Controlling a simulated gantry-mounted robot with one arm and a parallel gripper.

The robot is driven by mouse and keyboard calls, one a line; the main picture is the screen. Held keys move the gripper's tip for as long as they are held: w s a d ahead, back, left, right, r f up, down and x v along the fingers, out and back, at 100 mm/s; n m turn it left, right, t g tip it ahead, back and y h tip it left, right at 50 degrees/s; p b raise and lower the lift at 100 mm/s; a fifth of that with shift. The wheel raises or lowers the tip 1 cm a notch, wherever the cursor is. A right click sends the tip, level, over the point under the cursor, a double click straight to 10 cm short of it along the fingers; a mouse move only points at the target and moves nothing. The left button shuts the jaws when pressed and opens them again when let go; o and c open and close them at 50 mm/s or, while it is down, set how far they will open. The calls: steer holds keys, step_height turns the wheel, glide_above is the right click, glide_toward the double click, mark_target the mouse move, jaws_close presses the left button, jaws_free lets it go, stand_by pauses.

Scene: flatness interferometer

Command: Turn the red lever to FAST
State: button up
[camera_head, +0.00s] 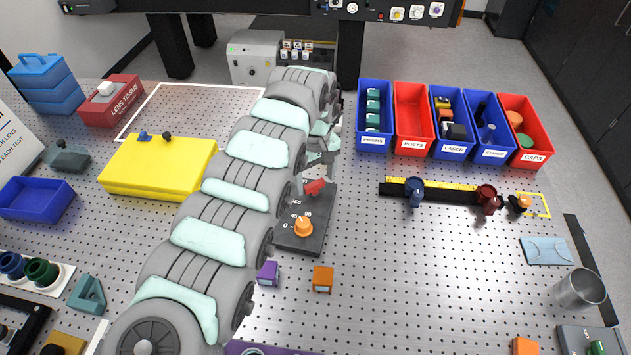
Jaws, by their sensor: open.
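The red lever (315,187) is on a dark control box (313,240) just right of my arm, near the middle of the table. An orange knob (303,226) with a printed scale sits in front of it on the same box. My gripper (319,172) points down close above and behind the lever. It is open, and nothing shows between its fingers. I cannot tell whether it touches the lever. My arm hides the left part of the box, and the word FAST cannot be read.
A purple block (268,273) and an orange block (322,279) sit in front of the box. A yellow box (158,167) is left of my arm. Several red and blue bins, including the prisms bin (373,137), stand at the back right.

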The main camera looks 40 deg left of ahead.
steer(key=shift+f, duration=0.65)
steer(key=shift+c, duration=0.4)
steer(key=c, duration=1.3)
